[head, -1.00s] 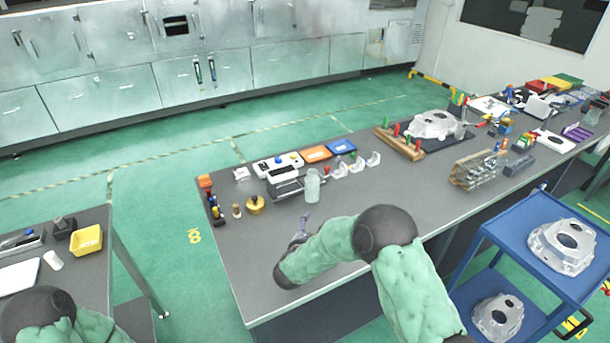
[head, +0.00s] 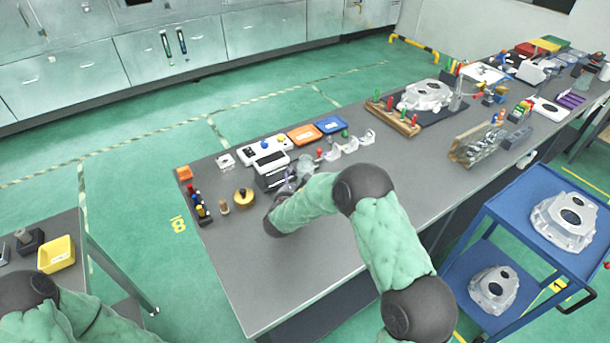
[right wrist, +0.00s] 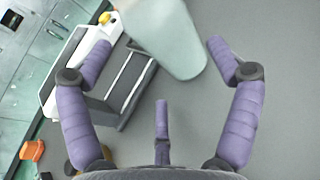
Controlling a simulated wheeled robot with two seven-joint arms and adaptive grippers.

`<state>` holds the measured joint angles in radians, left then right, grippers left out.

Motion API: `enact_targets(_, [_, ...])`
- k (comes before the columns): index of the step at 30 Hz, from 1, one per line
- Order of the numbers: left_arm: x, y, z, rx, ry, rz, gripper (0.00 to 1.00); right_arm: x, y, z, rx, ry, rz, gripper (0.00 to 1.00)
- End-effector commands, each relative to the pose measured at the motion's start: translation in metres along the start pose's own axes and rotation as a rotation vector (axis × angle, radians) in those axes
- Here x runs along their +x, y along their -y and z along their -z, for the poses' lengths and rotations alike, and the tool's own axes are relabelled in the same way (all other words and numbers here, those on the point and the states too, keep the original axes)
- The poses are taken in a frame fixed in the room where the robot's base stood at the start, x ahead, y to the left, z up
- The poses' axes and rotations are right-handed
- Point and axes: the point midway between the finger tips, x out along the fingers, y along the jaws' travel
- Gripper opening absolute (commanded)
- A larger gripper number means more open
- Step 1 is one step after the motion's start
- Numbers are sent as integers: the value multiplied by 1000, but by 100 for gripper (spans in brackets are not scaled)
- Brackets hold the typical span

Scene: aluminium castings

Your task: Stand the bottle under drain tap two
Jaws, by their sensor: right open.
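The bottle (head: 306,163) is clear and pale greenish. It stands on the grey bench, partly hidden behind my right gripper (head: 290,183) in the head view. In the right wrist view the bottle (right wrist: 168,38) lies ahead, between and just beyond the fingertips of the open right gripper (right wrist: 220,62). The fingers do not appear closed on it. A row of small white curved fittings (head: 350,146), with red and green knobs nearby, stands right of the bottle. I cannot tell which, if any, is drain tap two. My left gripper is not in view.
A grey and white device (head: 271,165) stands close left of the bottle. An orange tray (head: 304,134) and a blue tray (head: 330,125) lie behind. A yellow round pot (head: 243,197) stands further left. The bench front is clear. A blue trolley (head: 470,258) stands at the right.

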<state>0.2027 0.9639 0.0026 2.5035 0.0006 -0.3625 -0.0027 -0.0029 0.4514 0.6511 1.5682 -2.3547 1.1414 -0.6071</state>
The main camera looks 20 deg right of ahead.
Motion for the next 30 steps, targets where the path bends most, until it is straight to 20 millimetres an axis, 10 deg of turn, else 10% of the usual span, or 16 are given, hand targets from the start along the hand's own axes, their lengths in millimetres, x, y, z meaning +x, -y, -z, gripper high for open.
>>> enact_targets(20, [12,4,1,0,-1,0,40,51,2,1,1,-1,0,90])
enact_targets(25, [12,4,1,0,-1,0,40,51,2,1,1,-1,0,50])
enact_targets(30, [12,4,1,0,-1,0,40,51,2,1,1,0,0,44])
